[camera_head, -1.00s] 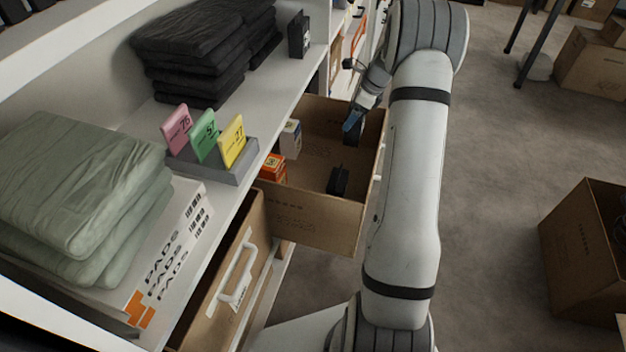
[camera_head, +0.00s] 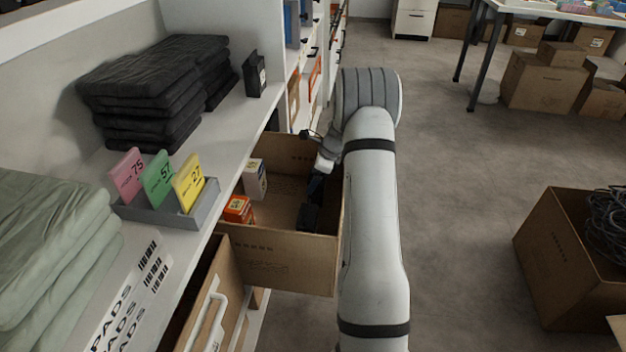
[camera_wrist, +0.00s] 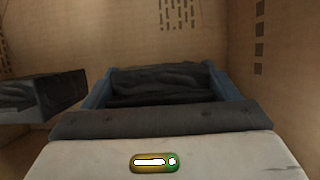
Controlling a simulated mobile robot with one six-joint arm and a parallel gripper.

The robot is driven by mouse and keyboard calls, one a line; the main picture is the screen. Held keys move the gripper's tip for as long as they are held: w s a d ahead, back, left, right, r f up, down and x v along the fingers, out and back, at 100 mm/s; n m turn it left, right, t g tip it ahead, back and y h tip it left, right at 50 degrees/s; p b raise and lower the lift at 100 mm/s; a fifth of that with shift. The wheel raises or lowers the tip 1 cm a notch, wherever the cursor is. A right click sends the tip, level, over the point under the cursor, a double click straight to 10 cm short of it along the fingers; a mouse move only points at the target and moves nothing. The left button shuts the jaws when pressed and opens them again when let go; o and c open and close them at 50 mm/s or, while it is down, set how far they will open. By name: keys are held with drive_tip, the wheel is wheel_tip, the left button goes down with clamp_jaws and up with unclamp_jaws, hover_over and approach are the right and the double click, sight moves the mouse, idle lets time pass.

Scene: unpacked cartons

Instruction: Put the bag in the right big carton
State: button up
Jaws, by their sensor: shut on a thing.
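My gripper (camera_head: 316,186) is down inside the open carton drawer (camera_head: 280,262) at the shelf unit. In the wrist view, its blue fingers (camera_wrist: 160,92) are shut on a dark, wrinkled bag (camera_wrist: 155,80). The bag is mostly hidden behind the gripper body in the head view. A second dark block-like thing (camera_wrist: 40,95) lies left of the gripper in the wrist view; a black shape (camera_head: 308,216) shows below the gripper in the head view. A big open carton (camera_head: 562,262) stands on the floor at the right, with dark cables (camera_head: 610,222) in it.
An orange box (camera_head: 238,208) and a white box (camera_head: 255,178) stand at the drawer's left side. Floor between the drawer and right carton is clear.

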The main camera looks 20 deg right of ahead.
drive_tip(key=shift+r, duration=0.1)
drive_tip(key=o, duration=1)
drive_tip(key=shift+c, duration=0.2)
